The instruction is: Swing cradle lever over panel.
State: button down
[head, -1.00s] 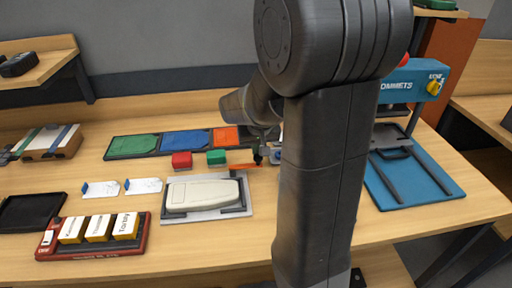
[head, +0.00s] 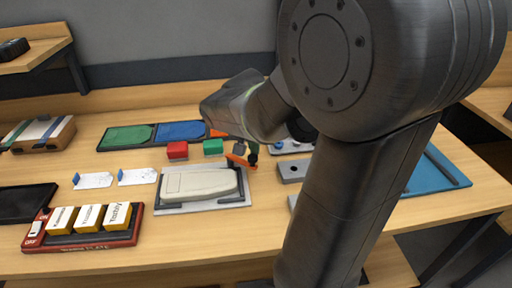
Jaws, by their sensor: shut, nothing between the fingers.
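The beige panel (head: 198,183) lies flat in its grey cradle (head: 222,204), left of the middle of the bench in the head view. The orange lever (head: 237,159) is at the cradle's back right corner. It points left, with its end at or over the panel's back right edge; I cannot tell whether it touches the panel. My gripper (head: 252,157) is small and dark beside the lever's right end, shut with nothing between the fingers. It is close to the lever, but contact is unclear. My wrist partly hides the area behind.
A red block (head: 177,150) and a green block (head: 213,146) stand behind the cradle. A red tray (head: 82,241) with yellow-and-white blocks is at front left. My arm hides much of the right side.

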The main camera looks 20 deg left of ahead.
jog(key=s+m, duration=0.1)
jog(key=s+m+h+b, duration=0.1)
jog(key=m, duration=0.1)
jog(key=s+m+b, duration=0.1)
jog(key=shift+a+f+m+h, duration=0.1)
jog(key=shift+a+m+h, duration=0.2)
jog(key=s+m, duration=0.1)
jog(key=s+a+m+h+b, duration=0.1)
jog(key=m, duration=0.1)
jog(key=shift+s+a+m+g, duration=0.1)
jog(key=shift+m+g, duration=0.2)
jog(key=shift+s+a, duration=0.2)
jog(key=shift+s, duration=0.05)
jog(key=shift+s+a, duration=0.1)
jog(key=shift+w+d+r, duration=0.2)
jog(key=shift+w+d, duration=0.1)
jog(key=shift+w+d+r, duration=0.3)
jog(key=shift+w+d, duration=0.25)
jog(key=shift+d, duration=0.1)
jog(key=shift+w+d+r, duration=0.25)
jog(key=shift+w+d, duration=0.25)
jog(key=shift+d, duration=0.1)
send_near(250, 158)
jog(key=v, duration=0.2)
jog(key=p, duration=0.1)
jog(key=shift+w+r, duration=0.15)
jog(key=shift+r, duration=0.35)
